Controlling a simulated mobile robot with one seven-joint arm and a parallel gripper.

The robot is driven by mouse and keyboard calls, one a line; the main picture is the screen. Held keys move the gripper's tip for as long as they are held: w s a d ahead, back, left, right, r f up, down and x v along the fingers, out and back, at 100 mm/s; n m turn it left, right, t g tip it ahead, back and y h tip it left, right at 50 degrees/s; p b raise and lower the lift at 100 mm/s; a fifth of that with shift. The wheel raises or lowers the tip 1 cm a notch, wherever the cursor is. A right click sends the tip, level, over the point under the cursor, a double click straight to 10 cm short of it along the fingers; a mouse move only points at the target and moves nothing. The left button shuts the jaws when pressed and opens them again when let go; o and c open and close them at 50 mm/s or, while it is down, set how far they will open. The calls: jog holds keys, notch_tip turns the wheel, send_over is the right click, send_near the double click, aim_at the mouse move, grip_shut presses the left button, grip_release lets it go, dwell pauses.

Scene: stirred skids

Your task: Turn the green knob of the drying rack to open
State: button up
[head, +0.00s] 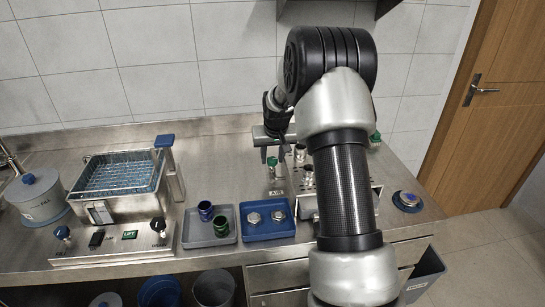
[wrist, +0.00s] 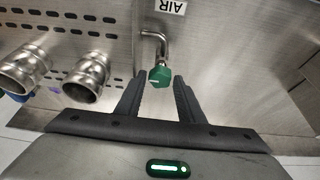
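The green knob (wrist: 160,75) sits at the end of a bent metal pipe beside an AIR label in the wrist view. The head view also shows this green knob (head: 272,162) just below my fingers. The drying rack (wrist: 235,50) is a brushed-metal unit with slots and metal spouts; my arm hides much of it in the head view. My gripper (wrist: 161,79) is open, one finger on each side of the knob's near end in the picture. Gaps show at both sides, and I cannot tell how deep the knob sits between the fingers.
Two metal spouts (wrist: 87,77) stand left of the knob in the wrist view. In the head view, a blue tray (head: 267,232) and a grey tray (head: 190,237) with cups lie to the left. A wire-basket bath (head: 122,207) stands farther left. Another green knob (head: 375,137) shows behind my arm.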

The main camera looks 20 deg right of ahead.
jog(key=c, duration=0.8)
jog(key=shift+n, duration=0.3)
jog(key=n+y, duration=0.1)
jog(key=n, duration=0.2)
jog(key=shift+d+n+y, duration=0.25)
jog(key=shift+n+y, duration=0.05)
jog(key=shift+y, duration=0.1)
jog(key=n+y, duration=0.1)
jog(key=n, duration=0.1)
jog(key=n+y+p, duration=0.1)
jog(key=n, duration=0.2)
jog(key=shift+w+d+n+g, duration=0.1)
jog(key=shift+n+g, duration=0.2)
jog(key=shift+g, duration=0.1)
jog(key=n+g, duration=0.1)
jog(key=n, duration=0.2)
jog(key=n+g+y+p, duration=0.1)
jog(key=n, duration=0.2)
jog(key=shift+w+d, duration=0.1)
jog(key=shift+w, duration=0.1)
jog(key=n+g+p, duration=0.1)
jog(key=n, duration=0.2)
jog(key=n+g+p, duration=0.1)
jog(key=n, duration=0.2)
jog(key=shift+w+y, duration=0.15)
jog(key=shift+y, duration=0.15)
jog(key=shift+p, duration=0.3)
